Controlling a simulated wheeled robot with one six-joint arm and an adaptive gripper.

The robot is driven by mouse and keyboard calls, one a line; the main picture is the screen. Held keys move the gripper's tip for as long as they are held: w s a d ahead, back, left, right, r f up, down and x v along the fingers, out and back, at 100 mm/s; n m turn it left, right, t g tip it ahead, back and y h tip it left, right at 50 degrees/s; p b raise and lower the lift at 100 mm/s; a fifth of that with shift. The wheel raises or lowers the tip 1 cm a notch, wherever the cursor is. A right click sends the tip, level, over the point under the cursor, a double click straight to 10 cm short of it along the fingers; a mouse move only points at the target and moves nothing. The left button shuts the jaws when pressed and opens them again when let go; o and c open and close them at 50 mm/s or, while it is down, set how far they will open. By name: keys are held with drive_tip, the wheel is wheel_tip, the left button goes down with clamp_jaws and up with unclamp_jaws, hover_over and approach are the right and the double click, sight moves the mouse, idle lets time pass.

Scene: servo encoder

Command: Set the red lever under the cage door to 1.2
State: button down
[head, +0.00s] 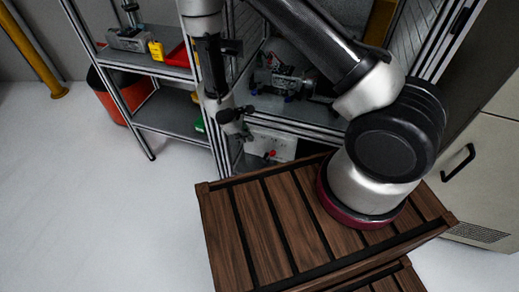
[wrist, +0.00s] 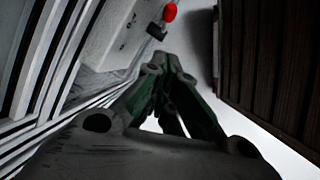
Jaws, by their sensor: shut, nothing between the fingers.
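The red lever (head: 271,153) shows as a small red knob on a pale panel (head: 283,141) low in the cage frame in the head view. In the wrist view, the red knob (wrist: 169,12) is at the top edge, with a dark stub beside it. My gripper (head: 246,136) hangs just above and left of the lever in the head view. In the wrist view, my gripper (wrist: 170,62) has its fingers together, empty, and apart from the knob. The scale markings are too small to read.
A metal shelf (head: 165,120) with tools stands at the left, with an orange bin (head: 120,95) beside it. My arm rises from a wooden slatted platform (head: 270,225) in front. A cabinet (head: 490,170) is at the right. The floor at left is clear.

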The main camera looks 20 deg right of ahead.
drive_tip(key=s+d+f, duration=0.1)
drive_tip(key=d+f, duration=0.5)
drive_tip(key=f, duration=0.3)
drive_tip(key=shift+d, duration=0.25)
drive_tip(key=shift+f, duration=0.1)
